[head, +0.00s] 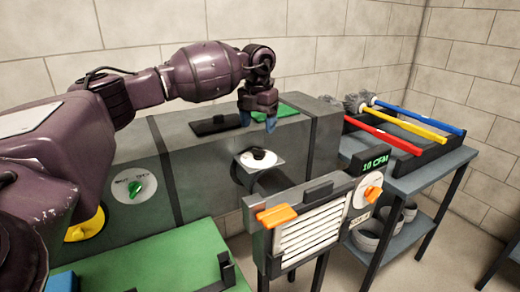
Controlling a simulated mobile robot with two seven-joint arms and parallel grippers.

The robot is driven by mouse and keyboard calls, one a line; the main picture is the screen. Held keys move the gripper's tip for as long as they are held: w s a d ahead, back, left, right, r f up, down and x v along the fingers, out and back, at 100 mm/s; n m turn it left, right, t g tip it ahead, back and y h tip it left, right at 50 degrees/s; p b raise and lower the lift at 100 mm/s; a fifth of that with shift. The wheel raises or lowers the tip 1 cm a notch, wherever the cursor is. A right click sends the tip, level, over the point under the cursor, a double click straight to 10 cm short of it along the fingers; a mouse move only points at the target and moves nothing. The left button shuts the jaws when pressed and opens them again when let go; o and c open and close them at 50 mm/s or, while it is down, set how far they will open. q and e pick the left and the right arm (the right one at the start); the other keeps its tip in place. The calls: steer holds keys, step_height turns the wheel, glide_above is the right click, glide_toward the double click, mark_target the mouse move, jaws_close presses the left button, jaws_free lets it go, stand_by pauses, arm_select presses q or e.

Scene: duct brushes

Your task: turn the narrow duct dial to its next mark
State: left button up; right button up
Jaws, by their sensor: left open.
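A small round white dial with a black knob (259,155) sits on a plate on top of the short narrow duct (271,181) that comes out of the large grey duct. Its marks are too small to read. My left gripper (257,121) is above the dial, pointing down, with its blue fingertips apart and nothing between them. The fingertips look clear of the knob. My right gripper is not in view.
The large grey duct (194,167) carries a green-knobbed dial (137,189). A vent box (308,232) with orange handle stands in front, beside an orange-knobbed dial (372,194) and a "10 CFM" display (375,164). Brushes with coloured handles (410,118) lie on the right table.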

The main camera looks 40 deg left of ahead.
mark_target(258, 150)
arm_select(q)
step_height(258, 150, down, 6)
steer(key=shift+w+f+b, duration=0.1)
steer(key=shift+f+b, duration=0.1)
steer(key=shift+b, duration=0.25)
steer(key=shift+f, duration=0.85)
steer(key=shift+c, duration=0.3)
